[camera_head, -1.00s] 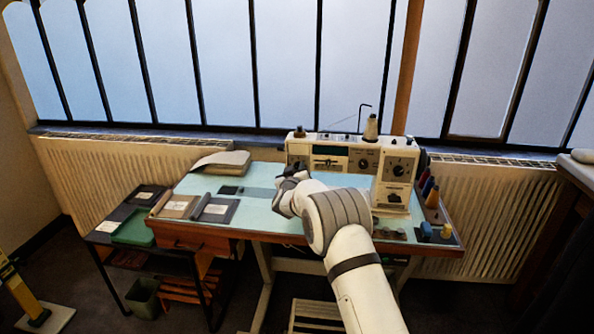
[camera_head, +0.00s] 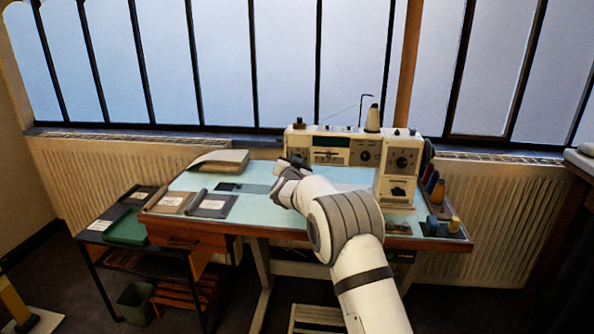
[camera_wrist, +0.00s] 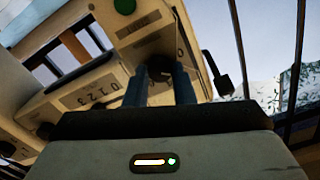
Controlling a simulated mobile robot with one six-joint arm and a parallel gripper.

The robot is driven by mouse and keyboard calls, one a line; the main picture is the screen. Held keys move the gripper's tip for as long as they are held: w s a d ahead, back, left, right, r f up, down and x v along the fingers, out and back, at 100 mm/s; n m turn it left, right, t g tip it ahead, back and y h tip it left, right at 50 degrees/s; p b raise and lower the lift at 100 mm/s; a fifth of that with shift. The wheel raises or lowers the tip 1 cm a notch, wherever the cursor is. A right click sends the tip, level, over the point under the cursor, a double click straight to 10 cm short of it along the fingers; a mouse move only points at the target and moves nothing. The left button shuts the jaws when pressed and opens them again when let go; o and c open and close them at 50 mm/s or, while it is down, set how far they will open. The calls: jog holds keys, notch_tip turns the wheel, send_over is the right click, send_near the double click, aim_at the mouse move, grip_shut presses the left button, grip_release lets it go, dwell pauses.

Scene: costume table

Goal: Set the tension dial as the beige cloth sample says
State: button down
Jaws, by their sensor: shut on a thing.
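The sewing machine (camera_head: 398,165) stands at the back right of the pale blue table, with several dials on its front. My gripper (camera_head: 296,162) is at its left end. In the wrist view my gripper's fingers (camera_wrist: 160,85) are shut on a dark round dial (camera_wrist: 160,67) on the beige machine body, which hides most of the dial's face. Printed numerals show to its left, but the dial's setting is not readable. The beige cloth sample (camera_head: 186,206) lies at the table's front left with a white card on it; its writing is too small to read.
A grey cloth sample (camera_head: 228,206) with a card lies right of the beige one. A folded cloth stack (camera_head: 220,160) lies behind. Thread spools (camera_head: 437,190) stand right of the machine. A low side table (camera_head: 92,236) with a green tray (camera_head: 126,228) stands left.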

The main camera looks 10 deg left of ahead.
jog(key=shift+f+m+b, duration=0.15)
jog(key=shift+m+b, duration=4.75)
jog(key=shift+m, duration=2.9)
jog(key=shift+f+m+b, duration=0.15)
jog(key=shift+m+b, duration=4.7)
jog(key=shift+m, duration=2.95)
jog(key=c, duration=1.2)
grip_release()
jog(key=shift+r, duration=0.1)
